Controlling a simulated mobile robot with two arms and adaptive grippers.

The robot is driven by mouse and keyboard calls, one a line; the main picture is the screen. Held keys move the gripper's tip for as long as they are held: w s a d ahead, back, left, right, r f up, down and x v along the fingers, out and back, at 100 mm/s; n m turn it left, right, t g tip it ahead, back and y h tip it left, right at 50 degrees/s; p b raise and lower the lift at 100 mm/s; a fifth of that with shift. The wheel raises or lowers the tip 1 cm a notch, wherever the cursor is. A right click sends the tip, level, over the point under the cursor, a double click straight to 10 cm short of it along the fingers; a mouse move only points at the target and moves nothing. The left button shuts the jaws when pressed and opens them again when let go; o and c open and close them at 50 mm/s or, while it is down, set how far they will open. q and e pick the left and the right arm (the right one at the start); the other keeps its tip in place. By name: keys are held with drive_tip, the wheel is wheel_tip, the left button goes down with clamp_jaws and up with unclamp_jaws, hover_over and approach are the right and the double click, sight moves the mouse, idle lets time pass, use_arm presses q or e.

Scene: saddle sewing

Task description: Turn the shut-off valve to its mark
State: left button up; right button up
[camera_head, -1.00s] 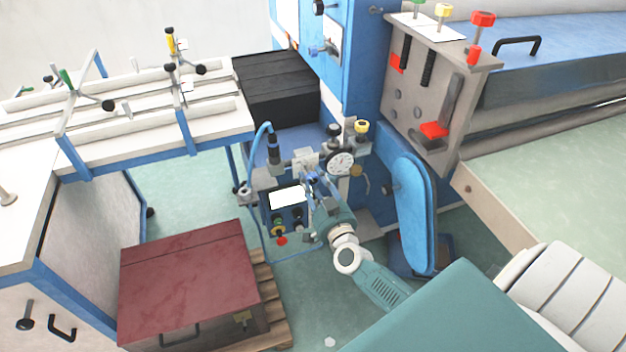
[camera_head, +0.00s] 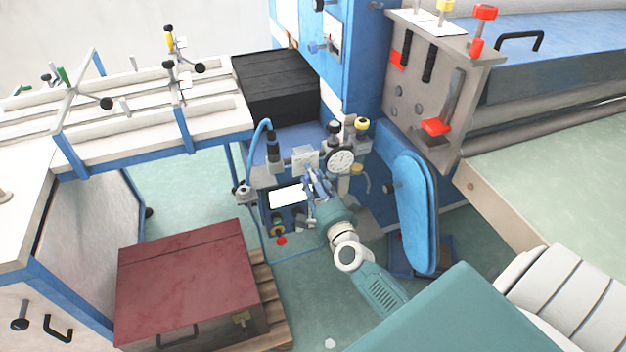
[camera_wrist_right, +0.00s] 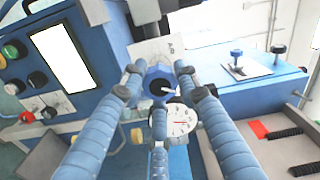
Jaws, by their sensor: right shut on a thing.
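A dark blue knob with a white pointer (camera_wrist_right: 160,86), apparently the shut-off valve, sits in front of a pale marked plate (camera_wrist_right: 158,50) in the right wrist view. My right gripper (camera_wrist_right: 158,82) is shut on this knob, with two fingers at its upper sides and one below. In the head view my right gripper (camera_head: 317,180) reaches up to the machine's fittings and hides most of the knob. The plate also shows there (camera_head: 305,158). The pointer tilts to the lower right in the wrist view; I cannot tell the exact mark. My left gripper is out of view.
A round white dial gauge (camera_head: 341,161) is close beside the right gripper. A control box with a white screen (camera_head: 287,196) and buttons stands to its left. A blue padded arm (camera_head: 414,212) stands to the right. A dark red chest (camera_head: 190,280) is on a pallet.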

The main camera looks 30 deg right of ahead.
drive_tip(key=shift+a+f+m+b, duration=0.1)
drive_tip(key=shift+m+b, duration=0.05)
drive_tip(key=shift+m, duration=0.5)
drive_tip(key=shift+f+m+b, duration=0.1)
drive_tip(key=shift+m+b, duration=0.05)
drive_tip(key=shift+m, duration=0.5)
drive_tip(key=o, duration=1.2)
drive_tip(key=shift+r, duration=0.15)
drive_tip(key=v, duration=1.2)
